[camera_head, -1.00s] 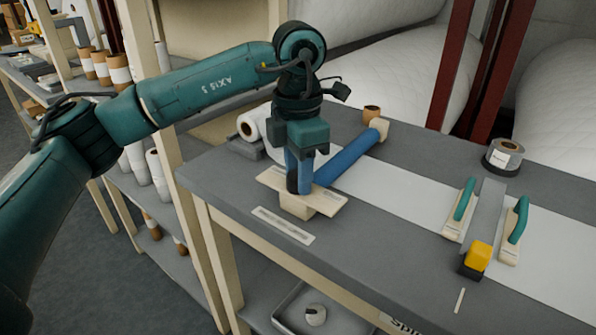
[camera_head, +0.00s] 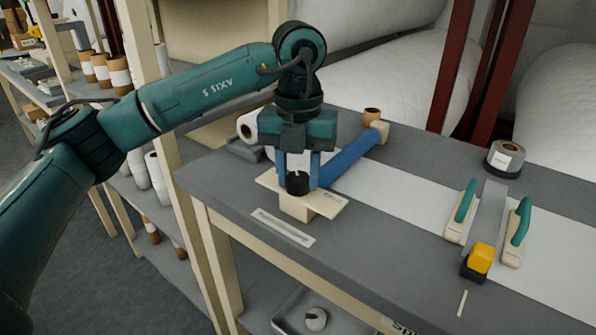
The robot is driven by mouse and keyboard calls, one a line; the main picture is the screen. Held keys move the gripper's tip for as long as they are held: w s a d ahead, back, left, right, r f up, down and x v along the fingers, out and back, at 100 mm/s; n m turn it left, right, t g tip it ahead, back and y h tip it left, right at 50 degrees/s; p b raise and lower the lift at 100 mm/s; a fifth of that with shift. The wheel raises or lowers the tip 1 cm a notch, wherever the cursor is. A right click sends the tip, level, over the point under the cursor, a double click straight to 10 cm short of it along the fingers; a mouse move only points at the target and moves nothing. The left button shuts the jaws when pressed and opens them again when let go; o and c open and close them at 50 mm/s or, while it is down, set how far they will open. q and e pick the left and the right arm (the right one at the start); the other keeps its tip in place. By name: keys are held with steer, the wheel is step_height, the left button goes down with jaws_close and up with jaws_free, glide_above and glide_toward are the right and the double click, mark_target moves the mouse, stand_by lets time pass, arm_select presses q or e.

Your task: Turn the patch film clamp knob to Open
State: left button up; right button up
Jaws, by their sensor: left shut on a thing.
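The black clamp knob (camera_head: 298,186) stands upright on a cream plate (camera_head: 268,182) near the left end of the grey workbench. A small label, too small to read surely, is on the plate's right part. My left gripper (camera_head: 299,176) points straight down over the knob, with one blue finger on each side of it, shut on the knob. A white mark shows at the knob's top. A blue bar (camera_head: 350,158) runs from behind the plate to a cream block (camera_head: 379,132). My right gripper is not in view.
White film (camera_head: 400,187) lies along the bench (camera_head: 360,240). Two green-handled tools (camera_head: 465,205), a yellow-and-black block (camera_head: 480,258) and a grey tape roll (camera_head: 505,158) are at the right. A white roll (camera_head: 249,127) lies behind my gripper. The bench front is mostly clear.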

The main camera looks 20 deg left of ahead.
mark_target(298, 177)
arm_select(q)
steer(key=shift+n, duration=1.9)
steer(key=o, duration=1)
steer(key=shift+r, duration=0.1)
step_height(298, 177, up, 13)
steer(key=p, duration=0.2)
